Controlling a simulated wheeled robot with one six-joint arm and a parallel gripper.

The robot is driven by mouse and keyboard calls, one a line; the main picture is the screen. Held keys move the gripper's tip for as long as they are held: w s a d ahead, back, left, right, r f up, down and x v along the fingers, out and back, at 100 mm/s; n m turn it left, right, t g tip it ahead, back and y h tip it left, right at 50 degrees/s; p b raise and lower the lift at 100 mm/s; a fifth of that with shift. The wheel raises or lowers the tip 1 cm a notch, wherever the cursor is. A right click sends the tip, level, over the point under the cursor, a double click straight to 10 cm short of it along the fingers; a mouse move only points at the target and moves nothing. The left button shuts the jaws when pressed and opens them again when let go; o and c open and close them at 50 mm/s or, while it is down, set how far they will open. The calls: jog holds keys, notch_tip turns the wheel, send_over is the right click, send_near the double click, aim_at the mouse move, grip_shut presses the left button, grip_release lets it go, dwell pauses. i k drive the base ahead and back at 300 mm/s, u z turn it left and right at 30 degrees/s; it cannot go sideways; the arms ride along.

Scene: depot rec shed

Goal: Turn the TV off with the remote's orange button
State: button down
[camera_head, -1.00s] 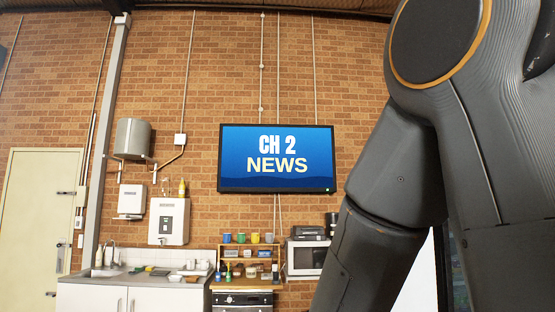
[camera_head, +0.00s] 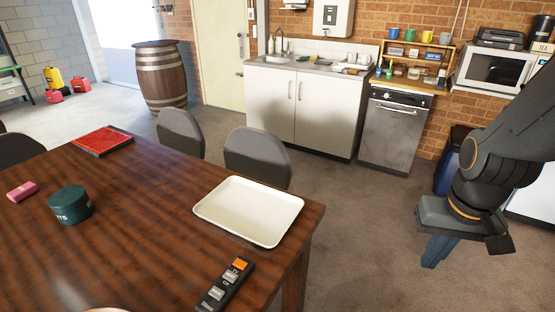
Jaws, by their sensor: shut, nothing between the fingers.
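The black remote (camera_head: 222,288) lies on the dark wooden table (camera_head: 135,235) near its front right edge. Its orange button (camera_head: 239,264) is at the far end, and grey buttons sit below it. My gripper (camera_head: 434,258) is at the right, off the table and right of the remote, with its blue fingers pointing down. The fingers are together with nothing between them. The TV is outside the current view.
A cream tray (camera_head: 208,213) lies behind the remote near the table's right edge. A green round tin (camera_head: 70,205), a pink item (camera_head: 22,191) and a red flat box (camera_head: 103,141) are farther left. Grey chairs (camera_head: 257,155) stand behind the table.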

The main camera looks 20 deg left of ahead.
aim_at(239, 264)
jog(key=z, duration=0.5)
jog(key=i, duration=0.35)
jog(key=u, duration=1.35)
